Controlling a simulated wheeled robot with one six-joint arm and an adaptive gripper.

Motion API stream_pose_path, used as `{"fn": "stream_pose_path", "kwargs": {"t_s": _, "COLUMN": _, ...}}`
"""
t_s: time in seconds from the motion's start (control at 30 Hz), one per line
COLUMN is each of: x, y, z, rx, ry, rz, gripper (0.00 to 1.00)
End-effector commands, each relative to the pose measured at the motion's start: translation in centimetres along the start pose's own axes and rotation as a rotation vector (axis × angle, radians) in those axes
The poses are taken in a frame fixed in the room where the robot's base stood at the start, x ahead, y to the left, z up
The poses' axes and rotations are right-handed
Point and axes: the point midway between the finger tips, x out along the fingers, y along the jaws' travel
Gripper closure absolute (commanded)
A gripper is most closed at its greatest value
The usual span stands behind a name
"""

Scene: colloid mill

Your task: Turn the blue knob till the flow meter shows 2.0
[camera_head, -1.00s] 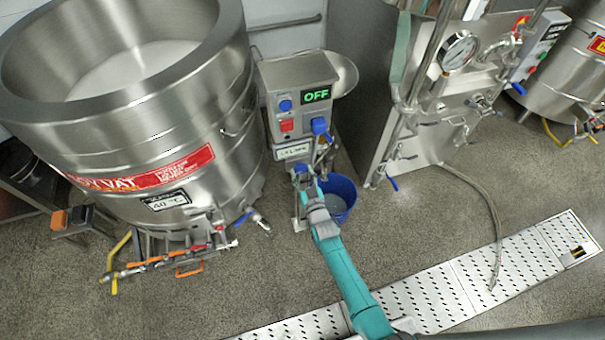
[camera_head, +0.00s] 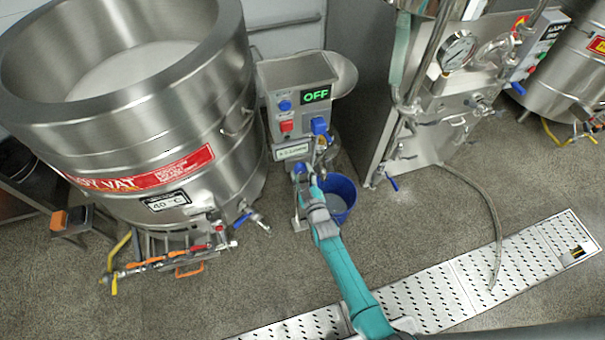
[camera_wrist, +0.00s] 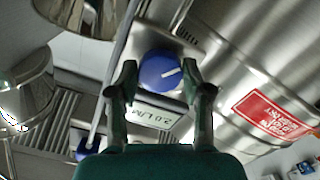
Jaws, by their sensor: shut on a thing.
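The blue knob (camera_wrist: 162,71) is round with a white pointer line and sits between my fingers in the wrist view. My gripper (camera_wrist: 160,78) is shut on it, one finger on each side. In the head view the knob (camera_head: 299,168) shows low on the steel machine, partly hidden by my gripper (camera_head: 306,180). The flow meter display (camera_wrist: 157,115) lies just beside the knob, upside down in the wrist view, and appears to read 2.0 L/M. In the head view the flow meter (camera_head: 292,150) is too small to read surely.
The machine's control box (camera_head: 297,90) shows a green OFF, with a red button and blue knobs. A blue bucket (camera_head: 345,188) stands on the floor beside my gripper. A large steel vat (camera_head: 130,130) is close on the left, a steel panel with pipes (camera_head: 415,130) on the right.

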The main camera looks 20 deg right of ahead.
Motion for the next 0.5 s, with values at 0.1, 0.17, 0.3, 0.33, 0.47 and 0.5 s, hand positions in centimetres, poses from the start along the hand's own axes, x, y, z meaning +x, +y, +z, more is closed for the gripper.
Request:
{"fn": "stream_pose_path", "kwargs": {"t_s": 0.1, "x": 0.02, "y": -0.02, "z": -0.04, "rx": 0.001, "ry": 0.001, "rz": 0.000, "gripper": 0.86}}
{"fn": "stream_pose_path", "kwargs": {"t_s": 0.17, "x": 0.02, "y": -0.02, "z": -0.04, "rx": 0.001, "ry": 0.001, "rz": 0.000, "gripper": 0.86}}
{"fn": "stream_pose_path", "kwargs": {"t_s": 0.3, "x": 0.02, "y": -0.02, "z": -0.04, "rx": 0.002, "ry": 0.001, "rz": 0.000, "gripper": 0.26}}
{"fn": "stream_pose_path", "kwargs": {"t_s": 0.33, "x": 0.02, "y": -0.02, "z": -0.04, "rx": 0.002, "ry": 0.001, "rz": 0.000, "gripper": 0.26}}
{"fn": "stream_pose_path", "kwargs": {"t_s": 0.47, "x": 0.01, "y": -0.02, "z": -0.03, "rx": 0.002, "ry": 0.000, "rz": 0.000, "gripper": 0.26}}
{"fn": "stream_pose_path", "kwargs": {"t_s": 0.5, "x": 0.01, "y": -0.02, "z": -0.03, "rx": 0.003, "ry": 0.000, "rz": 0.000, "gripper": 0.26}}
